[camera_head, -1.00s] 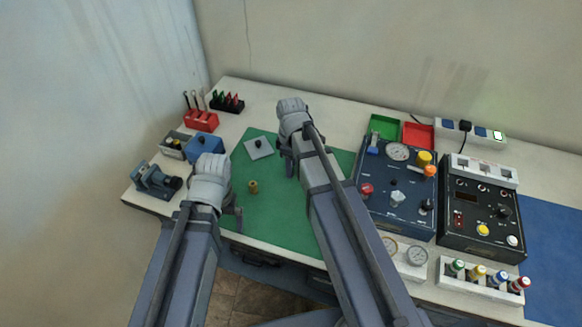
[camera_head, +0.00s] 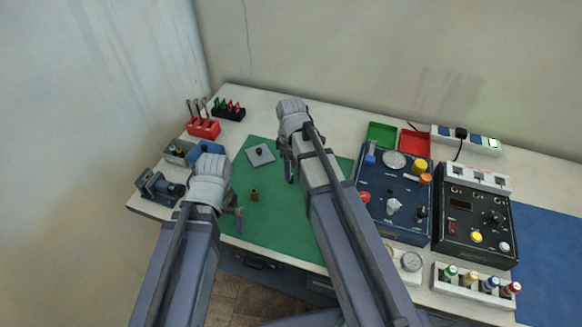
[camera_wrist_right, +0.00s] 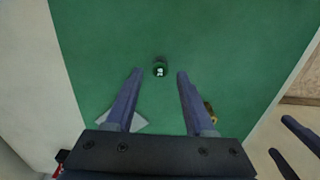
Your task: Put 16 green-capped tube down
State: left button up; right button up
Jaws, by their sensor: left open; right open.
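In the head view I cannot make out this tube; my right gripper (camera_head: 289,172) and arm cover that part of the mat. My left gripper (camera_head: 238,211) is open and empty over the left part of the mat.
A grey plate with a dark knob (camera_head: 259,155) and a brass cylinder (camera_head: 254,195) are on the mat. A blue control panel (camera_head: 380,215) stands right of my right arm. A rack of several coloured-cap bottles (camera_head: 475,290) stands front right. The mat's front middle is clear.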

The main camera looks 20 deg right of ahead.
notch_tip(320, 180, up, 9)
jog(key=p, duration=0.8)
pick_arm(q)
notch_tip(320, 180, up, 9)
pick_arm(e)
jog(key=s+a+m+h, duration=0.1)
jog(key=s+a+m, duration=0.6)
jog(key=s+a, duration=0.3)
jog(key=s, duration=0.4)
jog(key=shift+s+a, duration=0.2)
jog(key=shift+a, duration=0.1)
pick_arm(q)
jog(key=shift+f, duration=0.1)
